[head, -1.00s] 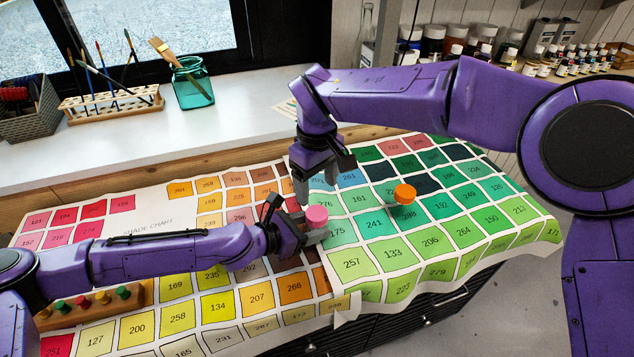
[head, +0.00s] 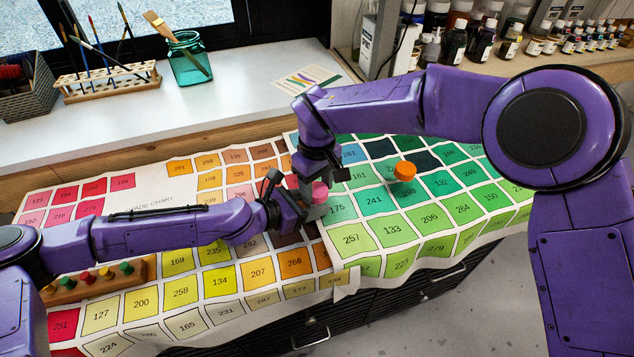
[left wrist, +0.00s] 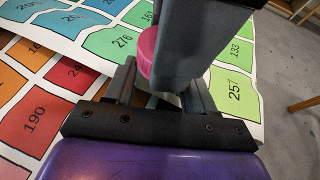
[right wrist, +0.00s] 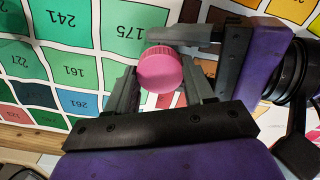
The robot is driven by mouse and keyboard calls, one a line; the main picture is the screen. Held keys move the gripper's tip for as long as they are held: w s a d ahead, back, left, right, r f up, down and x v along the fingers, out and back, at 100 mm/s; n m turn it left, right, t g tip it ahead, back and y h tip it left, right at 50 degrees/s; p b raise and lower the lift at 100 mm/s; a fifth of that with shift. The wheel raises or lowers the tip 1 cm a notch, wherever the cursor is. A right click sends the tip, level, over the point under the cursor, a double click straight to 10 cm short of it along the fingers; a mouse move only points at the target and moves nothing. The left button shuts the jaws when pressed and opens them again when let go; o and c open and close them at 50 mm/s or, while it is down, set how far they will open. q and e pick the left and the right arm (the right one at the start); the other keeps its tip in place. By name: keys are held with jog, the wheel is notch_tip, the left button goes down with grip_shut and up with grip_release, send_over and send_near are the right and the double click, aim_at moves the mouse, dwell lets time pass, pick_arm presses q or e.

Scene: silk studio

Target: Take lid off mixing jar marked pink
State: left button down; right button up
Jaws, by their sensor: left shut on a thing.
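A jar with a pink lid (head: 320,191) stands at the middle of the shade chart. My left gripper (head: 312,212) is shut on the jar below the lid, coming from the left. The jar body is mostly hidden by the fingers. My right gripper (head: 316,184) points down from above, with its fingers on either side of the lid. In the right wrist view the pink lid (right wrist: 160,70) lies between the right fingers, which are open; I cannot tell whether either touches it. In the left wrist view the right gripper hides part of the pink lid (left wrist: 147,50).
An orange-lidded jar (head: 405,171) stands to the right on green swatches. A wooden holder with coloured pegs (head: 98,279) is at the left, under my left arm. A brush rack (head: 108,82) and teal glass jar (head: 188,66) are on the back counter.

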jog(key=shift+c, duration=1.2)
jog(key=o, duration=1.2)
jog(key=shift+c, duration=0.2)
